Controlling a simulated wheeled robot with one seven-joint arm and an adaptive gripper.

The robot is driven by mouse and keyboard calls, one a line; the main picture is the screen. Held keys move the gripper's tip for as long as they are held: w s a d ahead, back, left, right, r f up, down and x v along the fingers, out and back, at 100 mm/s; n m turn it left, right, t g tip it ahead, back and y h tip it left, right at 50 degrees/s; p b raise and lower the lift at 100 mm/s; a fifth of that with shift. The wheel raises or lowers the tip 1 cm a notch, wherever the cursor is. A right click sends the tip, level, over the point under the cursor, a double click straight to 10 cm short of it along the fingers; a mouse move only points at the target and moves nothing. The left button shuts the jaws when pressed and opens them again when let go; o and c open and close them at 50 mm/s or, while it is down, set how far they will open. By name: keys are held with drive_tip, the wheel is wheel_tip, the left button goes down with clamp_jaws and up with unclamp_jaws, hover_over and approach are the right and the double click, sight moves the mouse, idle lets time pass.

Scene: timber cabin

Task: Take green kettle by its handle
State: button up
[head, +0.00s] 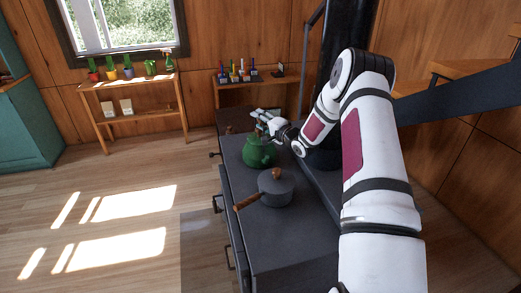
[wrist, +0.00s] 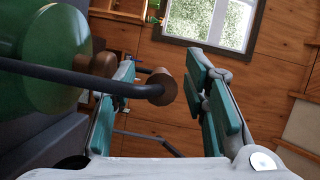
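The green kettle (head: 258,154) stands on the dark stove top in the head view, behind a grey pot. It fills the upper left of the wrist view (wrist: 38,50), with a brown lid knob beside its dark handle bar. The handle's brown wooden grip (wrist: 162,86) shows between my two teal finger pads in the wrist view. My gripper (wrist: 160,68) is open, with a gap between each pad and the grip. In the head view my gripper (head: 264,122) is just above the kettle, and the handle there is hard to make out.
A grey pot (head: 277,190) with a wooden handle stands on the stove top (head: 285,245) in front of the kettle. A black stove pipe (head: 345,35) rises behind my arm. A shelf with potted plants (head: 130,80) stands under the window. The floor to the left is clear.

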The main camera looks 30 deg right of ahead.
clamp_jaws()
drive_tip(key=shift+r, duration=0.1)
